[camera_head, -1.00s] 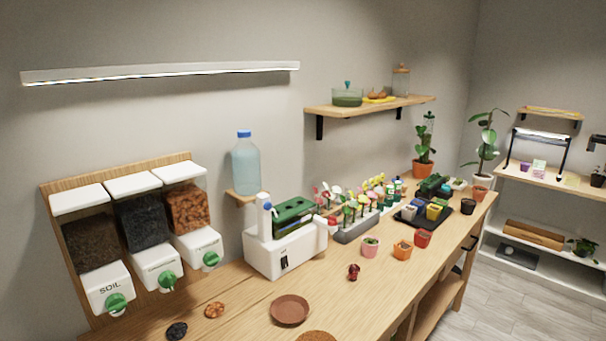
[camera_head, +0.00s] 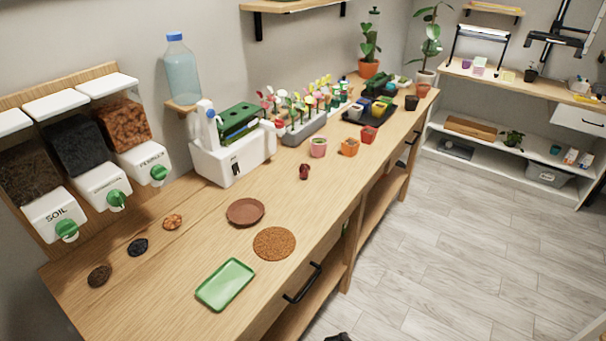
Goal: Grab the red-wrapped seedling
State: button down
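A small dark red bundle (camera_head: 304,171) stands alone on the wooden bench, in front of the pots. It looks like the red-wrapped seedling, but it is too small to make out wrapping or leaves. A red pot (camera_head: 368,135) stands farther back to its right. A small dark shape (camera_head: 338,336) at the bottom edge may be the tip of my gripper, well away from the bundle. Its fingers cannot be made out.
A pink pot (camera_head: 318,147) and an orange pot (camera_head: 349,147) stand behind the bundle. A brown saucer (camera_head: 245,212), a cork mat (camera_head: 274,243) and a green tray (camera_head: 225,284) lie nearer. A white machine (camera_head: 232,155) stands left. Bench around the bundle is clear.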

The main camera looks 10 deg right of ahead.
jog(key=c, duration=1.8)
grip_release()
jog(key=shift+c, duration=0.2)
jog(key=o, duration=1.1)
